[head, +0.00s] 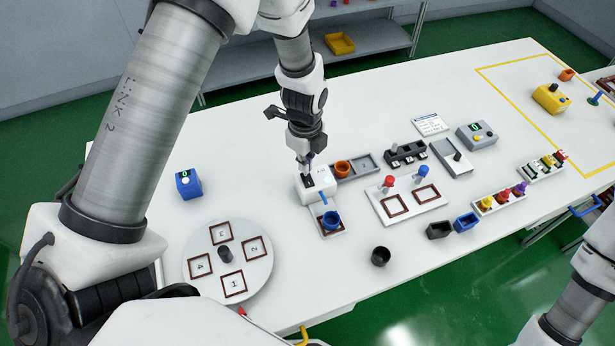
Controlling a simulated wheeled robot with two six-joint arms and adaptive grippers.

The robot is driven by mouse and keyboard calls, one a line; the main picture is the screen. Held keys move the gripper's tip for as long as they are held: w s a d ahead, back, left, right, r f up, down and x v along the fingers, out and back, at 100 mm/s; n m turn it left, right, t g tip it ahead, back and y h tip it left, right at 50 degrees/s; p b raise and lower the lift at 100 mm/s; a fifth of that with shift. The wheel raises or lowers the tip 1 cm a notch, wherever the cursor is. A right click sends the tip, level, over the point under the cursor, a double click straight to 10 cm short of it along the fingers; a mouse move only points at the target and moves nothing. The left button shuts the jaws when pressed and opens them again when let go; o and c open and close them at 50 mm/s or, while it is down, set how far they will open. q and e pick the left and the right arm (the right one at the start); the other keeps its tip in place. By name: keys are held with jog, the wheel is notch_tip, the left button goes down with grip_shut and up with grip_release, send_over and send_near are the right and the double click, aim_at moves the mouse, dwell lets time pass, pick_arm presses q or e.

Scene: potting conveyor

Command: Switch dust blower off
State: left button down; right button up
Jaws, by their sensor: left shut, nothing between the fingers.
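A small white box (322,188) with a dark switch on its top stands near the middle of the table; it looks like the dust blower. A blue lever or nozzle shows on its front side, above a tray with a blue pot (331,220). My left gripper (307,160) points down at the top of the white box, its fingers shut and empty. The fingertips are at or just above the dark switch; I cannot tell if they touch it. The switch position is partly hidden by the fingers and too small to read. My right gripper is out of view.
An orange pot (343,168) sits in a grey tray behind the box. A panel with red and blue knobs (410,203) lies to the right. A round numbered turntable (262,282) and a blue device (188,183) are left. A black cup (381,256) stands in front.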

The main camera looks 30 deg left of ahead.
aim_at(305, 175)
pick_arm(q)
jog(key=shift+f, duration=0.1)
jog(key=shift+f+b, duration=0.7)
jog(key=shift+f, duration=0.45)
dwell(0.9)
notch_tip(305, 175, up, 7)
jog(key=p, duration=0.6)
jog(key=shift+r, duration=0.1)
dwell(0.4)
